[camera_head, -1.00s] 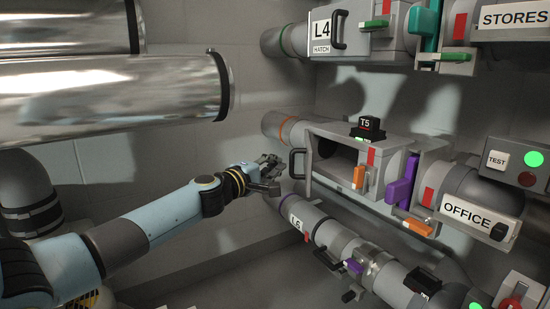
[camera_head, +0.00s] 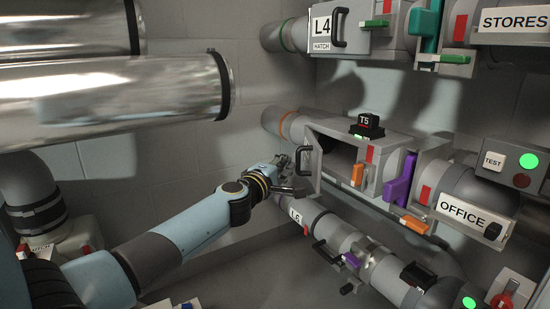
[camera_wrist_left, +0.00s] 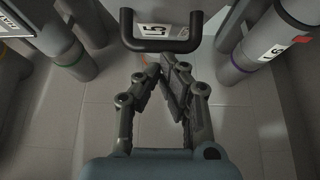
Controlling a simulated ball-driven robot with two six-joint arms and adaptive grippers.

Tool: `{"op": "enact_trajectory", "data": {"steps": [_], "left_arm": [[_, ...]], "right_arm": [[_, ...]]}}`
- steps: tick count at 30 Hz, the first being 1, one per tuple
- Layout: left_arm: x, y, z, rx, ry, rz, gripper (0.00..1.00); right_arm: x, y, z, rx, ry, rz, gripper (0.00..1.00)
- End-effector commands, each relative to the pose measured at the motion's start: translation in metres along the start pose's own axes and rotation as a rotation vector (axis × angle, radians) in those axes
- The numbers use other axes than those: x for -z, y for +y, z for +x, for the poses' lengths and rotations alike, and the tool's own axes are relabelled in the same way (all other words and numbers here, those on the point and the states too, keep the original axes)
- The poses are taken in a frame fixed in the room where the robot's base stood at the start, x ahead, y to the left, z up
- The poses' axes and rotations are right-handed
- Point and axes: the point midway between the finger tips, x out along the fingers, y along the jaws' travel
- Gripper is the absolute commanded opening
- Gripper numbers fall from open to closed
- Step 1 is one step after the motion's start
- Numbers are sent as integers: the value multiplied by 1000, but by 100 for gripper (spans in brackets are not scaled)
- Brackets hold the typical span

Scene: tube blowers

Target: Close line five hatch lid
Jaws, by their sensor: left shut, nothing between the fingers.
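The line five hatch is the open grey box in the middle row, with a dark opening (camera_head: 341,156) and a black T5 block (camera_head: 367,124) on top. Its lid stands swung open at the box's left end, seen nearly edge-on, with a black handle (camera_head: 303,161) facing left. In the left wrist view the black lid handle (camera_wrist_left: 160,45) crosses the top, with the L5 label (camera_wrist_left: 153,29) behind it. My left gripper (camera_head: 283,161) is shut and empty, just left of the handle; whether it touches cannot be told. It also shows in the wrist view (camera_wrist_left: 165,72). My right gripper is out of view.
The L4 hatch (camera_head: 355,48) above is closed. The L6 pipe (camera_head: 318,225) runs below my gripper. An orange latch (camera_head: 357,175) and a purple lever (camera_head: 401,180) stick out right of the opening. Large metal ducts (camera_head: 110,98) hang at upper left.

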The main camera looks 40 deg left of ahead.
Motion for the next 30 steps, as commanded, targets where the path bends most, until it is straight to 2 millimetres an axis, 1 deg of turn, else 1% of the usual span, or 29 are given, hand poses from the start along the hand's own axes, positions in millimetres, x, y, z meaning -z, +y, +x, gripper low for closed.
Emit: {"op": "enact_trajectory", "data": {"steps": [1,4,6,9,14,18,24,30], "left_arm": [[-8,6,1,-3,30,-8,0],[-22,6,4,-4,106,-9,0],[-31,4,6,-3,162,-8,0],[-43,3,10,-2,239,-7,0],[-59,1,16,-2,340,-5,0],[-70,2,21,-1,368,-3,0],[-78,2,26,-2,370,-1,0],[-81,2,27,-2,368,-1,0]], "right_arm": [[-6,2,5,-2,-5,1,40],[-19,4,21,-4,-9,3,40],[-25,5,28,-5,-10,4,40],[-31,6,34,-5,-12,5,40],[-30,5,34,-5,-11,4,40],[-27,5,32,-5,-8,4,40],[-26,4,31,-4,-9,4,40],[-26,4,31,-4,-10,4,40]]}}
